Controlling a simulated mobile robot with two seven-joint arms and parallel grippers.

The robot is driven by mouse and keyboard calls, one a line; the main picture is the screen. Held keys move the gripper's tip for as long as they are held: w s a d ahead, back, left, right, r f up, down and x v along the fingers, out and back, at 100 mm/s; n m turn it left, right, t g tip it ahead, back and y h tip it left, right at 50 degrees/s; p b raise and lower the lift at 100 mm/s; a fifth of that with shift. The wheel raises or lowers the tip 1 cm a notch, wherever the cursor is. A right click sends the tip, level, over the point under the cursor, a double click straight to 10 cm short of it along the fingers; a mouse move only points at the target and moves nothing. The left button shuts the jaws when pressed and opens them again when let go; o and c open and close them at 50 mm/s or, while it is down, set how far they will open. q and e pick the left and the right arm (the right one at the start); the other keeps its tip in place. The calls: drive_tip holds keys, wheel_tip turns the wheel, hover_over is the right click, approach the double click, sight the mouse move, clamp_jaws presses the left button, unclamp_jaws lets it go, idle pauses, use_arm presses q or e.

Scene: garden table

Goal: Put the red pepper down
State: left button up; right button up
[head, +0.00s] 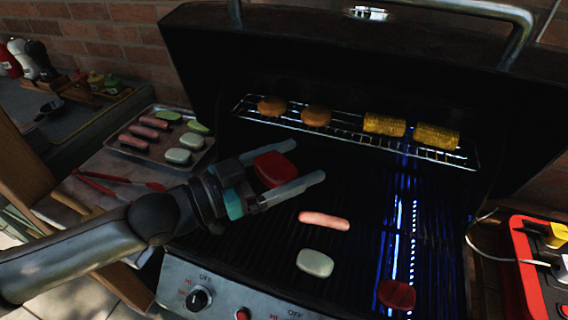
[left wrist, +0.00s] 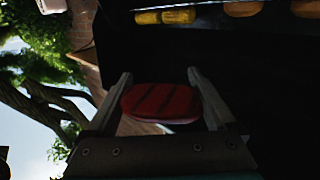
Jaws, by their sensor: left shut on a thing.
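My left gripper (head: 307,160) is shut on a red pepper (head: 273,169), which sits between the two fingers, nearer their base than their tips. In the left wrist view the red pepper (left wrist: 160,102) shows dark grill stripes, with a finger on each side. The gripper is over the left part of the dark grill grate (head: 350,190); how high it is above the bars is hard to tell. A second red pepper piece (head: 396,294) lies on the grate at the front right. My right gripper is not in view.
A sausage (head: 324,221) and a pale slice (head: 315,263) lie on the grate. The raised rack (head: 350,133) holds two patties and two corn pieces. A tray (head: 195,158) with sausages and slices and red tongs (head: 108,182) are at left. The grate's middle right is clear.

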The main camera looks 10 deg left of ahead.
use_arm(q)
drive_tip(key=shift+w+r+m+g, duration=0.1)
drive_tip(key=shift+w+m+g, duration=0.2)
drive_tip(key=shift+w+g, duration=0.1)
drive_tip(key=shift+w+d+r+m+g+h, duration=0.1)
drive_tip(key=shift+d+m+g+h, duration=0.15)
drive_tip(key=shift+d+h, duration=0.1)
drive_tip(key=shift+w+d+r+m+g+h, duration=0.1)
drive_tip(key=shift+d+m+g+h, duration=0.05)
drive_tip(key=shift+d+g+h, duration=0.15)
drive_tip(key=shift+d+g, duration=0.15)
drive_tip(key=shift+g, duration=0.1)
